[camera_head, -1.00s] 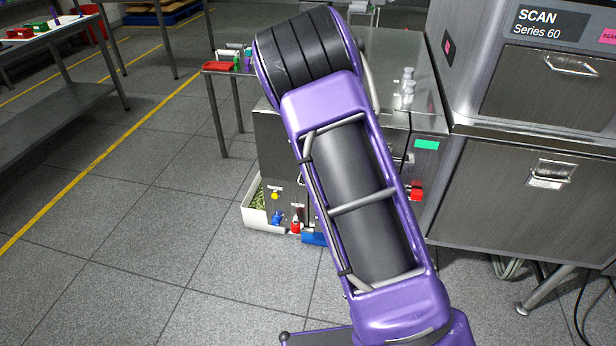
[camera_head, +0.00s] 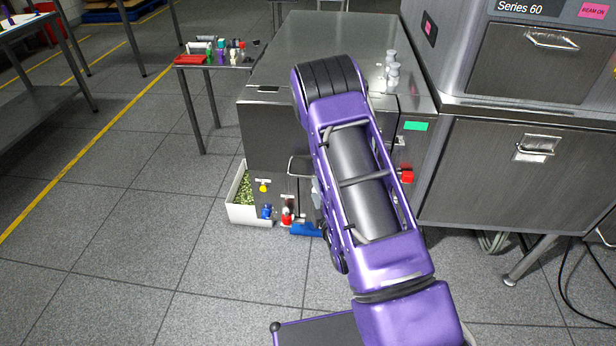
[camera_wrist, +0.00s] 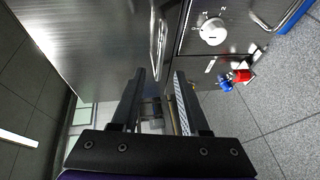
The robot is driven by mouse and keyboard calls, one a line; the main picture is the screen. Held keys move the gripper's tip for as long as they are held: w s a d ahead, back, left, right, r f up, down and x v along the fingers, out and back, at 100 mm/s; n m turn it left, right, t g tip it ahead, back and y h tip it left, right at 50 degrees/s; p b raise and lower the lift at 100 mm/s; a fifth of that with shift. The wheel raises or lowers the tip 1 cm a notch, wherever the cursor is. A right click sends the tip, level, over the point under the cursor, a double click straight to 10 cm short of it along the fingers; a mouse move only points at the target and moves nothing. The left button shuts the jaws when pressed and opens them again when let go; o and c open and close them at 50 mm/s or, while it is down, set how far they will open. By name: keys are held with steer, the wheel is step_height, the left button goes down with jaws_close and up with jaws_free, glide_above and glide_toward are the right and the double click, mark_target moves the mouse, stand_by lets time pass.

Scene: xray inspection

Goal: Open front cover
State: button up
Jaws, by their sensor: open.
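The low metal machine (camera_head: 262,128) stands mid-scene in the head view, its front partly hidden by my purple arm. A bar handle (camera_head: 297,166) shows on its front beside my arm. In the wrist view, a broad bare metal panel (camera_wrist: 85,45) fills the upper left, with a bar handle (camera_wrist: 157,45) near its right edge. My gripper (camera_wrist: 160,76) is open and empty, its two fingers pointing toward this handle, which lies beyond the tips. I cannot tell whether they touch. My gripper is hidden in the head view.
A dial (camera_wrist: 213,31), a red valve (camera_wrist: 243,76) and a blue valve (camera_wrist: 225,84) are right of the fingers. A white bin (camera_head: 243,212) stands at the machine's left foot. The scanner cabinet (camera_head: 515,175) stands at right. The floor at left is clear.

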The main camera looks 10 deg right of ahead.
mark_target(309, 177)
steer(key=w, duration=0.2)
steer(key=w+f, duration=0.1)
steer(key=w, duration=0.5)
steer(key=shift+w+a+f, duration=0.2)
steer(key=shift+a+f, duration=0.1)
steer(key=shift+a, duration=0.1)
jaws_close()
stand_by(0.9)
